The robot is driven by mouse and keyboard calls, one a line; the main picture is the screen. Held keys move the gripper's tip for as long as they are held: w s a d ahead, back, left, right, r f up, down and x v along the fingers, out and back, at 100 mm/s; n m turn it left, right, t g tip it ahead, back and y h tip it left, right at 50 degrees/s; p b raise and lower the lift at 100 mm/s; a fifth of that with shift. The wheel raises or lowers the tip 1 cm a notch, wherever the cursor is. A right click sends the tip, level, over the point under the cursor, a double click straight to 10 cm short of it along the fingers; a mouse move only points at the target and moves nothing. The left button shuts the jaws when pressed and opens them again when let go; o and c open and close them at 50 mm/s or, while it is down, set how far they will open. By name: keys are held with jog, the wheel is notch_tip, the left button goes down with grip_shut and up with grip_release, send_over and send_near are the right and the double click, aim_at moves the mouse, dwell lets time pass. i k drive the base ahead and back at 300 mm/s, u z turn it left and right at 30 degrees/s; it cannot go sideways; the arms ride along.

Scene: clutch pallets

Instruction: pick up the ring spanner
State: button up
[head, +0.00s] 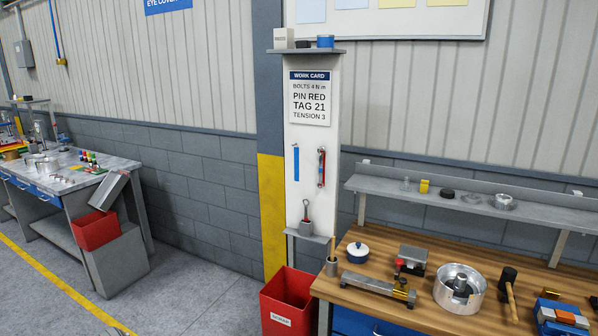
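No ring spanner can be told for sure in the head view. A slim grey and red tool (321,168) hangs on the white tool board (308,140); it is too small to tell whether it is a spanner. A blue strip-like tool (297,164) hangs to its left. Below them, a dark tool with a rounded top (306,205) stands in a small grey holder (306,228) on a little shelf; its lower end is hidden. My gripper is not in view.
A wooden bench (400,311) at the right carries a round metal housing (460,289), a mallet (510,290), a vice-like fixture (378,287) and a lidded pot (358,252). A red bin (287,300) stands below the board. Open floor (190,280) lies left, before another bench (85,178).

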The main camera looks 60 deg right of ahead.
aim_at(320, 171)
jog(key=u, duration=0.45)
jog(key=k, duration=1.35)
jog(key=z, duration=0.9)
jog(key=i, duration=0.4)
jog(key=z, duration=0.05)
